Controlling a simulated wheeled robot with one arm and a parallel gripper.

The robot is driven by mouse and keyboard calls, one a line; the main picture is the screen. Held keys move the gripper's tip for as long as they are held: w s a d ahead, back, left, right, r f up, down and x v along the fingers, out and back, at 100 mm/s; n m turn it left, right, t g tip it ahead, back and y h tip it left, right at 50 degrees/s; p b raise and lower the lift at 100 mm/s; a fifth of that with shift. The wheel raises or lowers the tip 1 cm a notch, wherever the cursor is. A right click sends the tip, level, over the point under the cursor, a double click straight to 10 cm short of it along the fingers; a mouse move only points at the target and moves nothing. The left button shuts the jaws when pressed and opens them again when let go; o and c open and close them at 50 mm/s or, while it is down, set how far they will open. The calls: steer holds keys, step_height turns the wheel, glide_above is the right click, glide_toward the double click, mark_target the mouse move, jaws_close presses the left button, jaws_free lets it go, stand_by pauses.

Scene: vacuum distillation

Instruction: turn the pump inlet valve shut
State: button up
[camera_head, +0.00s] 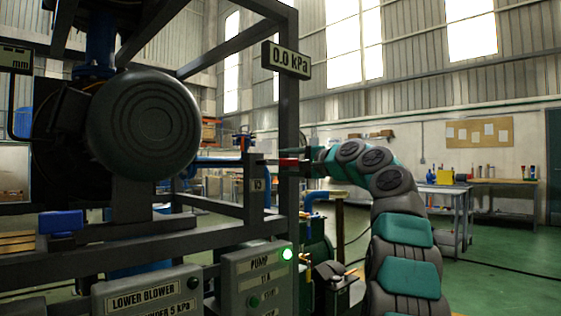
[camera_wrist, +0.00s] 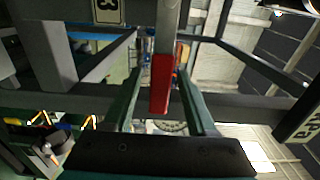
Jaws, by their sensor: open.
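The valve handle is a grey lever with a red grip (camera_wrist: 161,84). In the wrist view the red grip lies between the two green fingers of my gripper (camera_wrist: 160,78), with a visible gap on each side. The fingers are open and do not appear to touch it. In the head view the red grip (camera_head: 289,162) shows beside the dark frame post, with my gripper (camera_head: 303,163) reaching it from the right. The valve body is mostly hidden behind the frame. A small label plate (camera_head: 259,184) hangs near it and also shows in the wrist view (camera_wrist: 108,11).
Dark frame bars (camera_head: 287,110) stand close around the handle. A pump control box (camera_head: 256,278) with a lit green lamp is below. A sign (camera_head: 286,60) reads 0.0 kPa. A large dark round machine (camera_head: 143,125) fills the left.

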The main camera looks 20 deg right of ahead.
steer(key=shift+p+x, duration=0.3)
steer(key=shift+x, duration=0.9)
steer(key=shift+c, duration=0.4)
jaws_close()
